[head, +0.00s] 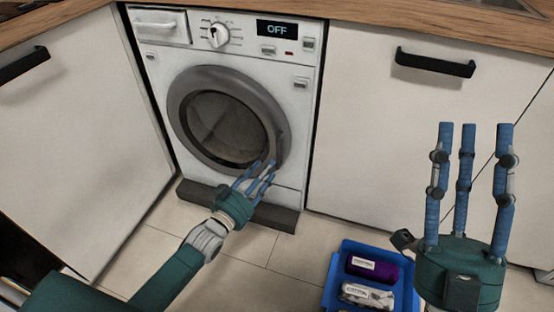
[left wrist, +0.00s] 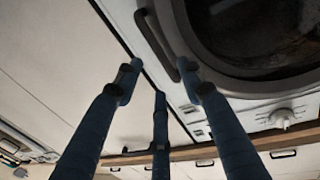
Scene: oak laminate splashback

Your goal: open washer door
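The white washer (head: 290,98) stands under the wooden counter, its display reading OFF. Its round door (head: 190,84), a grey ring around dark glass, looks closed. A dark handle (left wrist: 152,33) on the door's edge shows in the left wrist view. My left gripper (head: 264,170) is at the lower right of the door ring. Its blue fingers (left wrist: 158,85) are spread with nothing between them, and one fingertip is close to the handle's end; I cannot tell if it touches. My right gripper (head: 470,130) is at the right, fingers pointing up, open and empty.
A blue tray (head: 333,284) with a purple packet (head: 372,268) and a whitish one (head: 367,296) is on the floor beside my right gripper. White cabinets with black handles (head: 434,63) flank the washer. A dark plinth (head: 272,215) runs below it.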

